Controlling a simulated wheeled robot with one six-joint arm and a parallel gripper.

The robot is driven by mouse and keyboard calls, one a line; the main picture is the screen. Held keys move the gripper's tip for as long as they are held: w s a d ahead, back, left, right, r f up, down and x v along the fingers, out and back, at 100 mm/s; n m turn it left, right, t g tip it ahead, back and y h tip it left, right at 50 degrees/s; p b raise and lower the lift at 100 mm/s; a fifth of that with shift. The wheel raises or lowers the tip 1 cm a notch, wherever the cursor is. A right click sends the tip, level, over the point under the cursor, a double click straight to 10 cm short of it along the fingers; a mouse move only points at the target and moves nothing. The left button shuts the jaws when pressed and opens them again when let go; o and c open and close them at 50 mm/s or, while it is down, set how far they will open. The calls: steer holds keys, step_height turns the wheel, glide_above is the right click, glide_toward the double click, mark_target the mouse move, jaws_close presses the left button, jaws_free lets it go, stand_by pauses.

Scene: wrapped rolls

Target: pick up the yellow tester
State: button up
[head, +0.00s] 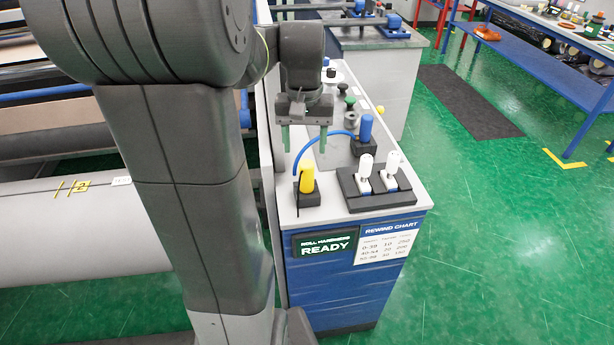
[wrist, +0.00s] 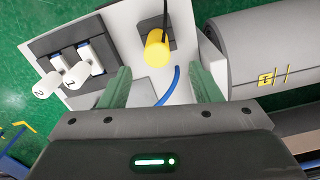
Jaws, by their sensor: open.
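The yellow tester (head: 307,178) stands upright in a small black holder (head: 300,199) near the front left corner of the white cabinet top. In the wrist view the yellow tester (wrist: 157,46) shows its round end, beyond and between my two green fingers. My gripper (head: 304,139) hangs fingers-down above the cabinet top, behind the tester in the head view. It is open and empty, with its fingers (wrist: 157,90) spread wide and apart from the tester.
A blue tester (head: 366,128) with a blue cable (head: 318,137) stands behind. A large grey roll (head: 70,235) lies left of the cabinet. Several knobs sit farther back.

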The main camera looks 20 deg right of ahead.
mark_target(307, 174)
step_height(307, 174, down, 4)
steer(key=shift+f, duration=0.25)
steer(key=shift+s+d+f, duration=0.15)
steer(key=shift+f, duration=2.45)
jaws_close()
